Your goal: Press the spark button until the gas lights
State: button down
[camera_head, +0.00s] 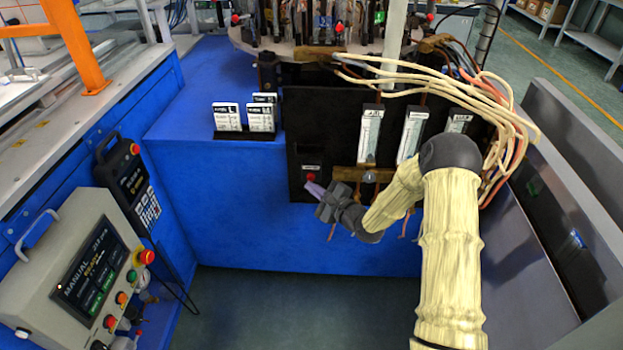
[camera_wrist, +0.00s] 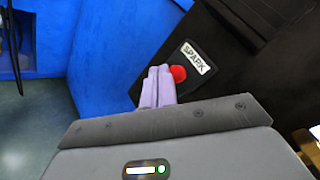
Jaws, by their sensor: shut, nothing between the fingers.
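The red spark button (camera_wrist: 178,74) sits on a black panel beside a white label (camera_wrist: 194,57) reading SPARK in the wrist view. In the head view the button (camera_head: 310,177) is a small red dot low on the left of the black panel (camera_head: 330,125). My gripper (camera_wrist: 158,87) is shut and empty, its pale purple fingertips side by side just left of the button and partly overlapping its edge in the picture. I cannot tell whether they touch it. In the head view my gripper (camera_head: 314,189) is just below the button. No flame is clearly visible.
Gas flow tubes (camera_head: 370,135) and loose beige hoses (camera_head: 455,85) are on the panel's right, close to my arm. A blue cabinet (camera_head: 210,165) stands left of the panel. A control box (camera_head: 80,270) is at lower left. The floor between is clear.

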jog(key=shift+w, duration=0.1)
jog(key=shift+w, duration=0.35)
jog(key=shift+w, duration=0.5)
dwell(1.0)
jog(key=shift+s+p, duration=0.1)
jog(key=shift+p, duration=0.25)
jog(key=shift+s+p, duration=0.3)
jog(key=shift+s, duration=0.55)
jog(key=shift+s, duration=0.1)
jog(key=s+p, duration=0.1)
jog(key=s, duration=0.3)
jog(key=shift+s+a, duration=0.1)
jog(key=shift+s, duration=0.3)
